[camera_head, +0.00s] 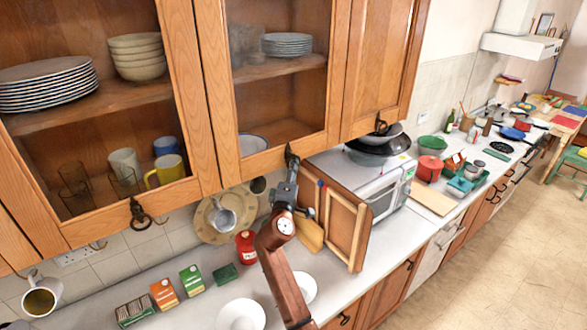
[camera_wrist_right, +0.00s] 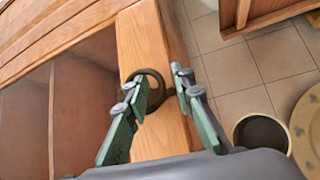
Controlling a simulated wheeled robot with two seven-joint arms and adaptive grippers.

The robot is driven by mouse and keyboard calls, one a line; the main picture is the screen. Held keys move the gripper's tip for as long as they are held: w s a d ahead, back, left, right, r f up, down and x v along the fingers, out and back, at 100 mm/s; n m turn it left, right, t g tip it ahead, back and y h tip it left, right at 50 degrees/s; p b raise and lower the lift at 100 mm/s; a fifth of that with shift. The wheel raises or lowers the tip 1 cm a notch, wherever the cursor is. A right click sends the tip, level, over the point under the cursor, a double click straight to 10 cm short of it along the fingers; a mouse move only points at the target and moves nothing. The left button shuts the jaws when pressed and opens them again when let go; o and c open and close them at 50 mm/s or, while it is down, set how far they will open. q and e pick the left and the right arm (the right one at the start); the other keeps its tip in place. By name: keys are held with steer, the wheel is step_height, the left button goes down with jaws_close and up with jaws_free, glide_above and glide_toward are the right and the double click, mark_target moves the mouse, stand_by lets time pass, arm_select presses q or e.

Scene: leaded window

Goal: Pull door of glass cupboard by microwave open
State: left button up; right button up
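The glass cupboard by the microwave (camera_head: 390,185) has a wooden-framed glass door (camera_head: 211,95) in the middle of the head view. Plates and a bowl show behind its pane. The door looks shut, as far as I can tell. Its dark ring handle (camera_wrist_right: 151,92) shows in the right wrist view on the wooden frame. My right gripper (camera_head: 290,155) is at the door's lower right corner. In the wrist view my right gripper (camera_wrist_right: 157,88) has its fingers apart, one on each side of the ring, with the left finger overlapping it. Contact is unclear. My left gripper is out of view.
A second glass cupboard door with a ring handle (camera_head: 139,213) is at the left. A wooden cupboard door with a handle (camera_head: 381,126) is at the right. Below, the counter holds a red jar (camera_head: 246,247), small boxes and white plates (camera_head: 241,315).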

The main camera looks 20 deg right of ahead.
steer(key=shift+c, duration=0.6)
jaws_close()
steer(key=shift+f, duration=0.1)
